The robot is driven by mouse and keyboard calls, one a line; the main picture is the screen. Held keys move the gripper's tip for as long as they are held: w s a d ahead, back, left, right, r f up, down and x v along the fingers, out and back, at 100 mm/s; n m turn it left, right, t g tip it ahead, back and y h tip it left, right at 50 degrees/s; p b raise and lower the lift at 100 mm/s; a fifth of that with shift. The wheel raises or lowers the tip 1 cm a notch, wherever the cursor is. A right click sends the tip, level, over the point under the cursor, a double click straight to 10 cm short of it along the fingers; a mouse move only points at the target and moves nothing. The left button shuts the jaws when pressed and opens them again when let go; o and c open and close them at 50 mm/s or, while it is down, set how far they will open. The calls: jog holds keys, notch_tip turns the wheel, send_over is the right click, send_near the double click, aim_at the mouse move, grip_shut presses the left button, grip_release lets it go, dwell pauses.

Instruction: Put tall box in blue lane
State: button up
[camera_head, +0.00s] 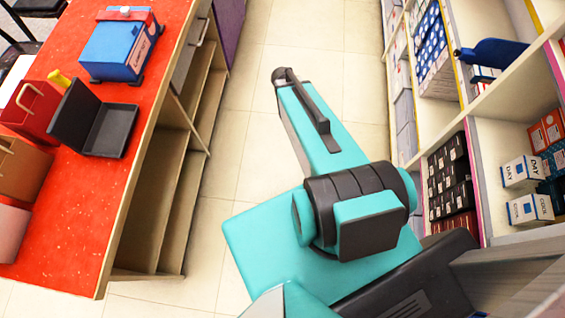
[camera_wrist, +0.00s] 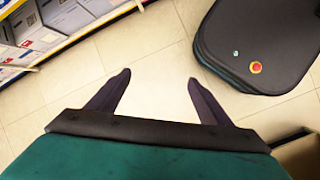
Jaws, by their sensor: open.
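My gripper (camera_wrist: 158,78) shows in the wrist view with its two dark fingers spread wide. Nothing is between them, only pale floor tiles beyond. I cannot make out the fingers in the head view. Shelves on the right hold the boxes. White boxes marked DAY (camera_head: 521,171) and COOL (camera_head: 530,209) stand on a lower shelf, with orange boxes (camera_head: 547,131) behind. Dark boxes (camera_head: 450,180) fill the neighbouring section. I cannot tell which box is the tall one, nor pick out a blue lane. My gripper touches no box.
A dark blue object (camera_head: 492,52) juts from an upper shelf. The tiled aisle (camera_head: 240,100) between is clear. Shelf boxes (camera_wrist: 70,15) show upper left in the wrist view.

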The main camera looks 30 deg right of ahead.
jog(key=s+a+f+m+g+y, duration=0.1)
jog(key=s+a+f, duration=0.3)
jog(key=s+a, duration=0.4)
jog(key=s+a+f+m+g+y, duration=0.1)
jog(key=s+a+f+m+y, duration=0.2)
jog(key=s+a, duration=0.4)
jog(key=a+f, duration=0.1)
jog(key=a, duration=0.3)
jog(key=shift+s+f+m, duration=0.15)
jog(key=shift+s+m, duration=0.25)
jog(key=shift+a, duration=0.1)
notch_tip(320, 180, down, 4)
jog(key=b, duration=0.3)
jog(key=shift+s+r+g+b, duration=0.15)
jog(key=shift+r+g+b, duration=0.15)
jog(key=shift+b, duration=0.1)
jog(key=shift+c, duration=0.2)
